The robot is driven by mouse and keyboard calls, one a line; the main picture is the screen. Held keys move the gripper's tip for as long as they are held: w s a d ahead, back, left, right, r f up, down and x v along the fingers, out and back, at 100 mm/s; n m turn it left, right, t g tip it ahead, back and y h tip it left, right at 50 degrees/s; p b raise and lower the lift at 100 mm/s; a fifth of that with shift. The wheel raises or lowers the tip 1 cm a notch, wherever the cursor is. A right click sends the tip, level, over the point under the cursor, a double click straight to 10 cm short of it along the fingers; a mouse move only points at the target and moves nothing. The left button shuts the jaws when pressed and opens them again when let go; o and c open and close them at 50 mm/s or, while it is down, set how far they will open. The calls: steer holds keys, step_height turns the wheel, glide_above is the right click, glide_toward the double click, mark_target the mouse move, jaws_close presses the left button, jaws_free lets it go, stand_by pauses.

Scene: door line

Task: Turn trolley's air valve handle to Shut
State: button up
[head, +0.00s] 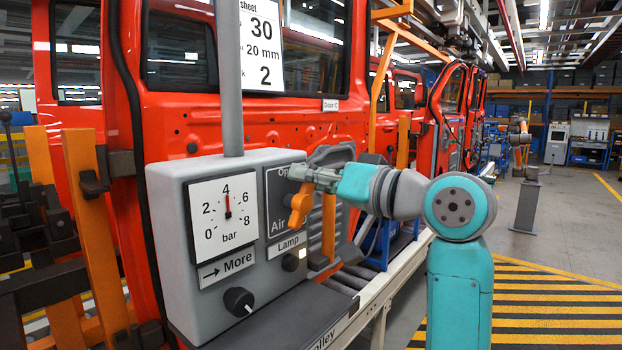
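The trolley's grey control box (180,270) faces me in the left half of the head view. On its right side is a dark air valve panel (275,236), with "Op" and "Air" partly readable. The orange valve handle (299,208) shows in front of that panel, just below my gripper, pointing mostly up and down. My gripper (298,173) reaches in from the right, its fingertips at the handle's upper end. I cannot tell whether it touches the handle or how far apart its fingers are. My gripper and the handle hide the rest of the lettering, and no "Shut" mark shows.
The box also has a gauge (224,216) reading about 4 bar, a dark knob (239,301) and a lit lamp (302,254). A grey post (229,90) rises from the box. Red door panels (180,125) stand close behind. Striped floor (550,305) is clear at right.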

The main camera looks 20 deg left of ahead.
jaws_close()
steer(key=shift+w+d+f+m, duration=0.1)
steer(key=shift+w+f+m, duration=0.15)
steer(key=shift+m, duration=0.55)
jaws_free()
steer(key=shift+s+r, duration=0.1)
steer(key=shift+r, duration=0.05)
